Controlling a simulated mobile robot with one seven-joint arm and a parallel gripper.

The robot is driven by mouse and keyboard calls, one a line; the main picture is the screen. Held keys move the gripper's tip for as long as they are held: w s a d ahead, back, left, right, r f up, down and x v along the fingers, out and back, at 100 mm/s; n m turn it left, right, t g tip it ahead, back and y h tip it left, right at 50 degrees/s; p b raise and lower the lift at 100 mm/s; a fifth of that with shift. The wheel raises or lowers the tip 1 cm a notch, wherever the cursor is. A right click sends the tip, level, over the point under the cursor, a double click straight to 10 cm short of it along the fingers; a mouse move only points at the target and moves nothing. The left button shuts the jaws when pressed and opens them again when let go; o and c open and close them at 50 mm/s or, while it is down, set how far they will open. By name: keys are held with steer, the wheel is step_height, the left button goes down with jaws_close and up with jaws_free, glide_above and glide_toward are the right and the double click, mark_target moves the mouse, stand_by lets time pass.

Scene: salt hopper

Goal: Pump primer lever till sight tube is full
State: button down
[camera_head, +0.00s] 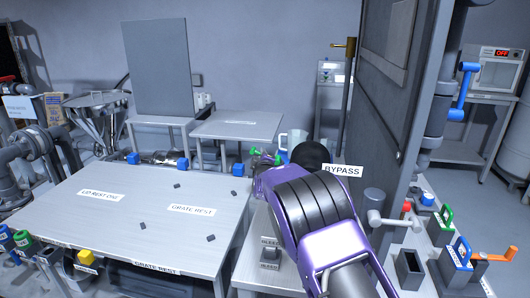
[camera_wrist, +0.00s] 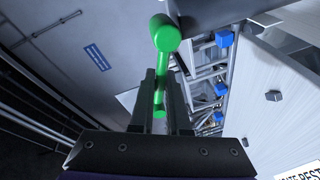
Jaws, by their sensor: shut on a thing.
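In the wrist view my gripper (camera_wrist: 160,100) is shut on a green lever (camera_wrist: 163,38). The lever's shaft lies between the two dark fingers, and its rounded thick end shows beyond the fingertips. No label on it can be read, so I cannot tell by name whether it is the primer lever. In the head view small green parts (camera_head: 256,153) show just left of my purple and black arm, which hides most of that spot. I cannot make out a sight tube or its level in either view.
A grey table (camera_head: 130,235) with "GRATE REST" labels and small dark bits stands at left. A "BYPASS" sign (camera_head: 342,171) is right of my arm. A tall grey panel (camera_head: 395,100) rises behind it. Coloured handles, including an orange one (camera_head: 497,256), crowd the lower right.

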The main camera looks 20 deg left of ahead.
steer(key=shift+a+f+n+h+p, duration=0.1)
steer(key=shift+f+n+h+p, duration=0.3)
steer(key=shift+n, duration=0.45)
steer(key=shift+a+f+n+h+p, duration=0.1)
steer(key=shift+f+n+h+p, duration=0.1)
steer(key=shift+f+n, duration=0.5)
steer(key=shift+r, duration=0.1)
steer(key=c, duration=0.9)
jaws_free()
steer(key=shift+s, duration=0.15)
steer(key=v, duration=1.7)
steer(key=shift+d+r+p, duration=0.3)
steer(key=shift+r+p, duration=0.05)
